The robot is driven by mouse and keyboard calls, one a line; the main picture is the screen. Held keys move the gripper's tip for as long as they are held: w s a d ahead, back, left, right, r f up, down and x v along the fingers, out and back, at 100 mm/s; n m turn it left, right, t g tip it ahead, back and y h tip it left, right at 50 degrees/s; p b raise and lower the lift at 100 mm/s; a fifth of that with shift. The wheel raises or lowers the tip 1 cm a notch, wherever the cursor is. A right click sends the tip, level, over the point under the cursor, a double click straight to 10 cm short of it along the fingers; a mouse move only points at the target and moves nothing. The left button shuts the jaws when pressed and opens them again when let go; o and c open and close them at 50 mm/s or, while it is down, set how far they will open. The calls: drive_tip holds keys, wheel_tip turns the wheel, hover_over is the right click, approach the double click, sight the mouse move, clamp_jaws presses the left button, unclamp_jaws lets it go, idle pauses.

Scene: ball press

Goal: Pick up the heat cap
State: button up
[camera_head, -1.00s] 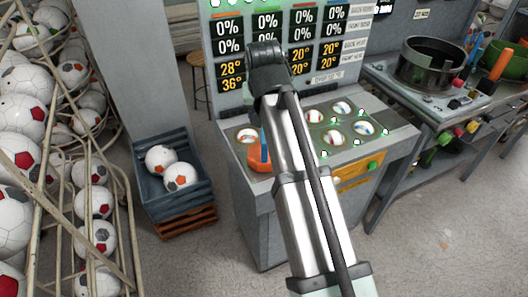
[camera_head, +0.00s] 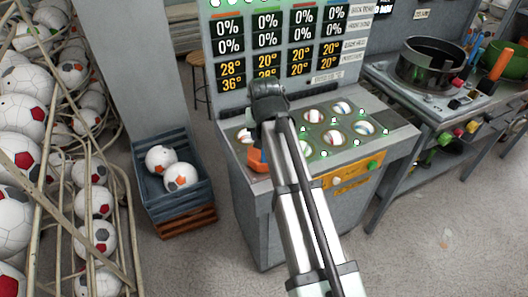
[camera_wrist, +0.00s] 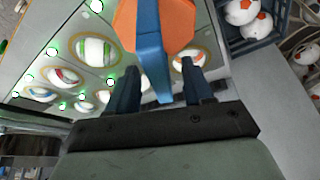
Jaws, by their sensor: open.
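The heat cap is an orange many-sided piece with a blue handle. In the wrist view its orange body (camera_wrist: 178,25) is at the top and its blue handle (camera_wrist: 150,55) reaches down between my fingers. In the head view the orange cap (camera_head: 257,161) sits at the front left of the machine's panel, partly hidden by my arm. My gripper (camera_wrist: 158,90) is open, with one dark finger on each side of the handle's end. I cannot tell whether either finger touches it.
The panel (camera_head: 385,125) has several round wells holding balls and green lights. A display board (camera_head: 280,45) stands behind it. A blue crate (camera_head: 205,190) with two balls and a wire cage of soccer balls (camera_head: 95,203) are at left. A round black pan (camera_head: 435,65) is at right.

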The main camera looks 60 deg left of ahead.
drive_tip(key=shift+x, duration=1.4)
drive_tip(key=shift+c, duration=0.4)
clamp_jaws()
